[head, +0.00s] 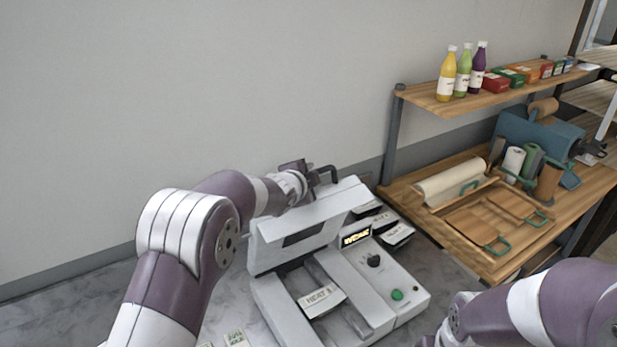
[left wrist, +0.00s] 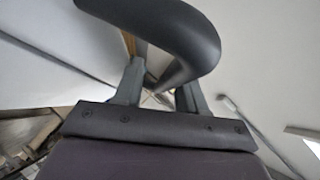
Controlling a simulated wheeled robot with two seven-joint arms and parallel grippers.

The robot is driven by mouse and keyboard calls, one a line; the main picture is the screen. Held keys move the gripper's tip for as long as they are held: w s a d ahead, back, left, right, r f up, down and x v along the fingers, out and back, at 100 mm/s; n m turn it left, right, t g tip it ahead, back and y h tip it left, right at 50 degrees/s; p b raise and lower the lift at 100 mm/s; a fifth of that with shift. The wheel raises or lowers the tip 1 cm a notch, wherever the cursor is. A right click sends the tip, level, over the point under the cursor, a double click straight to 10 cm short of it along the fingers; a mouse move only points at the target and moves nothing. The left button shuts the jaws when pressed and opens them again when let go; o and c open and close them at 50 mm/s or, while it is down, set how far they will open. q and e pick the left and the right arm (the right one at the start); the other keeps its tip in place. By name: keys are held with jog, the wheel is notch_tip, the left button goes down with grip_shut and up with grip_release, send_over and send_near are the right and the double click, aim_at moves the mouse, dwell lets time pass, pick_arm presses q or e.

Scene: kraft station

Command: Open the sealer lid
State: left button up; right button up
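The white sealer (head: 385,285) stands on the grey counter. Its lid (head: 300,232) is raised and tilted up at the back, baring the bed with a "HEAT" label (head: 321,300). A dark bent handle (head: 329,172) is at the lid's top edge.
Black labelled packs (head: 392,228) lie right of the sealer, and small cards (head: 236,338) lie at the front left. A wooden shelf unit (head: 400,190) stands at the right with a paper roll (head: 450,182), boards and bottles (head: 446,75). The wall is close behind the sealer.

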pick_arm(q)
jog(key=shift+s, duration=0.15)
jog(key=b+v, duration=0.2)
jog(key=v, duration=0.2)
jog(key=shift+s+a+b, duration=0.1)
jog(key=shift+s+b, duration=0.1)
jog(key=shift+b, duration=0.15)
jog(key=v, duration=0.8)
jog(key=shift+r+b, duration=0.2)
jog(key=shift+b, duration=0.1)
